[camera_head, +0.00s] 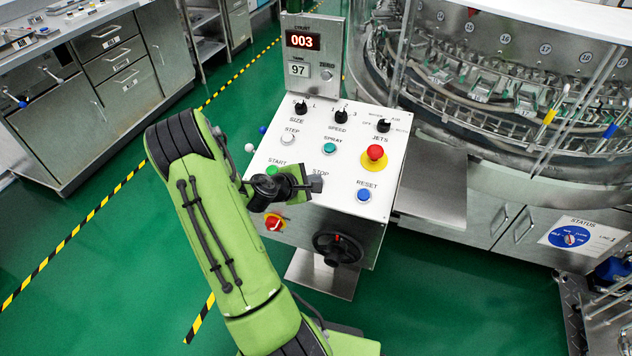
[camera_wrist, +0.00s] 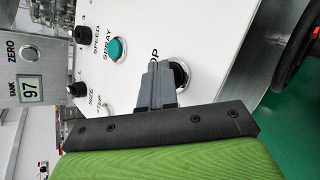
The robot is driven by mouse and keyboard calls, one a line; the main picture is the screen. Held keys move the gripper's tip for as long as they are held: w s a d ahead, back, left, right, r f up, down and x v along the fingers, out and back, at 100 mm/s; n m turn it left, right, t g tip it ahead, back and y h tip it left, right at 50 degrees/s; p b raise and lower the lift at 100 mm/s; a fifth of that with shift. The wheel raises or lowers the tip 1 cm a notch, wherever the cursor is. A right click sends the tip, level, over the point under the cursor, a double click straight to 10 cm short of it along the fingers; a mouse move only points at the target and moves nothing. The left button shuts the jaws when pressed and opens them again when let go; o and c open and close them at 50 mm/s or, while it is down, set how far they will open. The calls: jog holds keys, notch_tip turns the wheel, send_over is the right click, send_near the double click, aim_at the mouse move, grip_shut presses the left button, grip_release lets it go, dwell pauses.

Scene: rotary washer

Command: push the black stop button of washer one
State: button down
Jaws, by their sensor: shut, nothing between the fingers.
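The black stop button (camera_wrist: 181,75) shows in the wrist view in a bright ring, partly hidden behind my fingertips. In the head view my gripper (camera_head: 316,183) covers its place, just below the STOP label on the white panel (camera_head: 300,150). My gripper is shut and empty, and its fingers (camera_wrist: 158,66) also show in the wrist view. The fingertips are right at the button and overlap its edge in that view. I cannot tell whether they touch it.
Close by are the green start button (camera_head: 272,171), the blue reset button (camera_head: 364,195) and the red emergency button (camera_head: 375,152). A teal spray button (camera_head: 329,148) and black knobs sit higher on the panel. A black handwheel (camera_head: 338,248) is below.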

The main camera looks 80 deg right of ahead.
jog(key=shift+a+r+p, duration=0.2)
jog(key=shift+r+p, duration=0.5)
jog(key=shift+r, duration=0.1)
jog(key=shift+r, duration=0.1)
jog(key=shift+w+a+r+p, duration=0.1)
jog(key=shift+a+r+p, duration=0.1)
jog(key=shift+r+p, duration=0.55)
jog(key=shift+s+a+r+p, duration=0.1)
jog(key=shift+a+r+p, duration=0.15)
jog(key=shift+r+p, duration=0.45)
jog(key=shift+w+a+r+p, duration=0.1)
jog(key=shift+a+r+p, duration=0.1)
jog(key=shift+r+p, duration=0.5)
jog(key=shift+r, duration=0.2)
